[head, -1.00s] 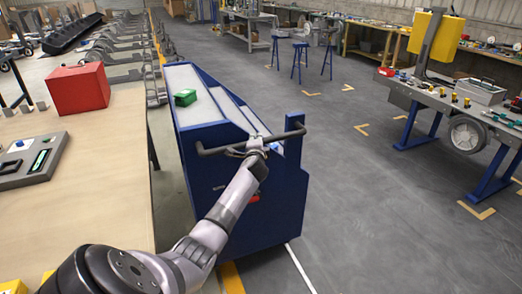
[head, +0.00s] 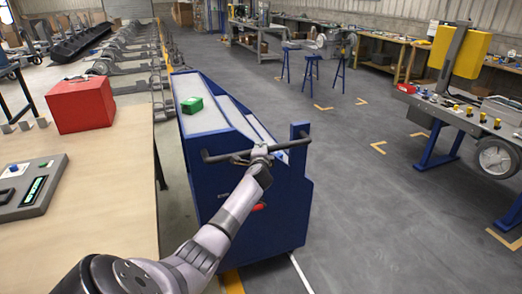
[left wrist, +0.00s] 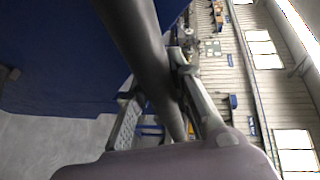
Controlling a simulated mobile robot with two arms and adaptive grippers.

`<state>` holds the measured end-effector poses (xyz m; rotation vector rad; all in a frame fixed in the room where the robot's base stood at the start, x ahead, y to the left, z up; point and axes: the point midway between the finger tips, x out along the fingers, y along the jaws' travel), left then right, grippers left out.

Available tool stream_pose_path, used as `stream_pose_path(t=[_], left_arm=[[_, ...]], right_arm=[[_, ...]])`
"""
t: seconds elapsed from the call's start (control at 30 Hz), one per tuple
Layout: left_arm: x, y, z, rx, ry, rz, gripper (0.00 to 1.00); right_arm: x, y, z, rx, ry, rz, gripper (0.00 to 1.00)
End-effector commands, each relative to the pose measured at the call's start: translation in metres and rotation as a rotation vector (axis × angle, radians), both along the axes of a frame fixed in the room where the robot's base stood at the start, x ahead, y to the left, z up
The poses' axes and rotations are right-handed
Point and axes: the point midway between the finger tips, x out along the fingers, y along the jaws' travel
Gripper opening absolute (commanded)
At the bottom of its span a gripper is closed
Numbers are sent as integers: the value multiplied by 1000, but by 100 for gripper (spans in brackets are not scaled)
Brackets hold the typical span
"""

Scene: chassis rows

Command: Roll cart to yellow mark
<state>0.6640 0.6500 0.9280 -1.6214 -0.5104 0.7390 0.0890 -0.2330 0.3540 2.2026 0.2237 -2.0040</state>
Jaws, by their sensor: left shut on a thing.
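The blue cart (head: 228,192) stands in the middle of the head view, with a pale sloped top and a dark handlebar across its near end. My left gripper (head: 258,153) is shut on the cart handle (head: 222,155), near the middle of the bar. In the left wrist view the dark handle bar (left wrist: 140,50) runs between the fingers of the gripper (left wrist: 165,105). Yellow corner marks (head: 379,147) show on the floor to the right. My right gripper is not in view.
A wooden table with a red box (head: 82,105) and a grey device (head: 32,186) stands close at the cart's left. A workbench (head: 450,115) with blue legs is at right. Blue stools (head: 312,68) stand farther back. The grey floor between is open.

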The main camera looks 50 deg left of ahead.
Motion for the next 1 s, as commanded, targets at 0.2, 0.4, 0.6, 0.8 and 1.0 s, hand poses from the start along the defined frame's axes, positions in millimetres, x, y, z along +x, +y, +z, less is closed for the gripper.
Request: stream_pose_path(t=[0.2, 0.4, 0.6, 0.8, 1.0], left_arm=[[-1, 2, 3, 7, 0, 3, 0], [-1, 3, 3, 7, 1, 2, 22], [-1, 2, 2, 5, 0, 2, 35], [0, 1, 1, 2, 1, 1, 41], [-1, 0, 0, 2, 1, 0, 41]], right_arm=[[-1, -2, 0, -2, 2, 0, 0], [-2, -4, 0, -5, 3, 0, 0], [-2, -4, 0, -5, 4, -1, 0], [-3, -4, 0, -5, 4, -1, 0], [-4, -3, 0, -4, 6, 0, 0]])
